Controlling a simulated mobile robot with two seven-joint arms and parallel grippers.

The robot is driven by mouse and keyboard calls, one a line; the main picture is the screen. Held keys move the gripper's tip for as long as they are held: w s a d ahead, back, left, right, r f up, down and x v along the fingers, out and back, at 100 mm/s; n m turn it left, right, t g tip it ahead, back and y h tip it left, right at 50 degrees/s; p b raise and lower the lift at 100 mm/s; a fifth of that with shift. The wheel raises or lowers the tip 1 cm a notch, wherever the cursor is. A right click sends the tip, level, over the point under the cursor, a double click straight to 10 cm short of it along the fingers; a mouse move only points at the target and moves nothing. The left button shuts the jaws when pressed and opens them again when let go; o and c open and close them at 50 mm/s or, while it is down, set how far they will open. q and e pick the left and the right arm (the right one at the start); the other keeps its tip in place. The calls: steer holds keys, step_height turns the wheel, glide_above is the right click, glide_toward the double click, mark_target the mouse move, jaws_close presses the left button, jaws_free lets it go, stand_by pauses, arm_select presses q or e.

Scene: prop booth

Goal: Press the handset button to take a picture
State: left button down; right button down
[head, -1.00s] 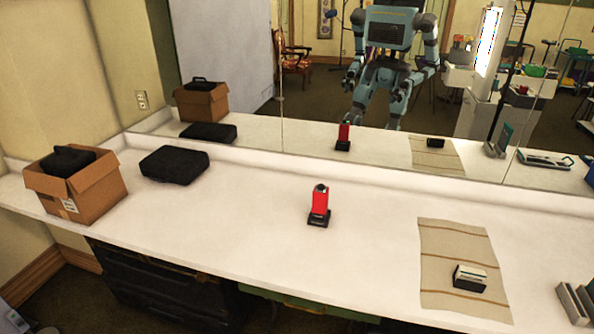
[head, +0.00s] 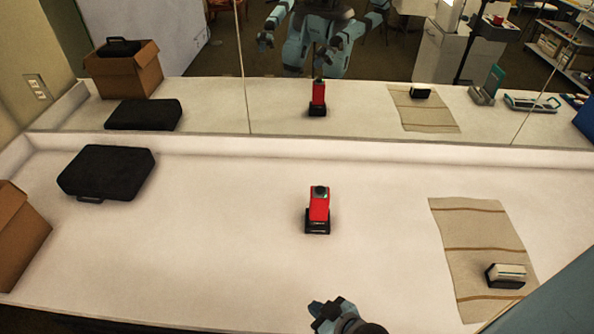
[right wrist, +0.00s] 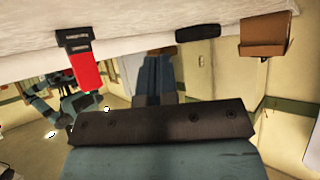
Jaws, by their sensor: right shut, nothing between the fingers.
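The red handset (head: 319,206) stands upright in a black base (head: 317,226) near the middle of the white counter, with a dark round piece on its top. It also shows upside down in the right wrist view (right wrist: 86,70), at the upper left. My right gripper (head: 325,311) is at the bottom of the head view, shut and empty. It is nearer to me than the handset and clearly apart from it. My left gripper is not in view, apart from my reflection in the mirror.
A black case (head: 107,172) lies at the left, with a cardboard box (head: 18,235) at the left edge. A striped cloth (head: 470,228) at the right holds a small black-and-white block (head: 506,276). A mirror (head: 210,110) stands behind the counter. The counter around the handset is clear.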

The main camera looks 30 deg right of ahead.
steer(key=w+d+r+m+g+y, duration=0.1)
steer(key=w+d+r, duration=0.3)
steer(key=w, duration=0.5)
steer(key=w+d+r+m+g+y, duration=0.1)
steer(key=w+d+r, duration=0.25)
steer(key=w, duration=0.55)
steer(key=w+d+r+m, duration=0.1)
steer(key=w+d+r, duration=0.3)
steer(key=d+r, duration=0.1)
steer(key=w+d+r+m+g, duration=0.1)
steer(key=w+d+r+m, duration=0.1)
steer(key=w+d+r, duration=0.3)
step_height(320, 180, up, 3)
steer(key=shift+b, duration=0.35)
steer(key=shift+f, duration=0.1)
